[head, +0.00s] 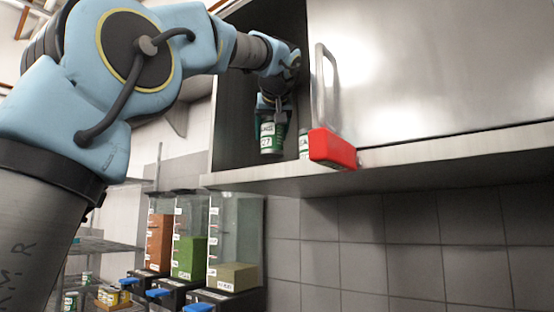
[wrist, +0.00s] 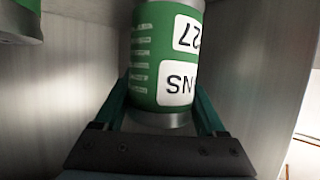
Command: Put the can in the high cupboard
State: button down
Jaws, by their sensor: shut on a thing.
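A green can with white labels (head: 271,138) is held in my gripper (head: 272,112), at the open left section of the high cupboard (head: 230,120). The can hangs upright below my gripper, above the cupboard's bottom board (head: 240,178). I cannot tell whether its base touches the board. In the wrist view the can (wrist: 160,60) sits between the two dark green fingers, which are shut on it. A second green can (head: 304,145) stands to the right in the cupboard, mostly hidden; part of it shows in the wrist view (wrist: 22,18).
A red box (head: 332,149) stands at the cupboard's front edge, right of the cans. A closed metal door with a handle (head: 430,70) covers the right side. Clear food dispensers (head: 236,225) stand below. A wire rack with small goods (head: 110,297) is at lower left.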

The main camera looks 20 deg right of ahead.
aim_at(271, 149)
jog(key=shift+f, duration=2.45)
jog(key=shift+f, duration=0.2)
grip_release()
jog(key=shift+r, duration=0.1)
jog(key=shift+r, duration=0.2)
jog(key=b+v, duration=0.3)
jog(key=v, duration=0.9)
jog(key=shift+f+b, duration=0.2)
jog(key=shift+b, duration=0.1)
jog(key=shift+a, duration=0.1)
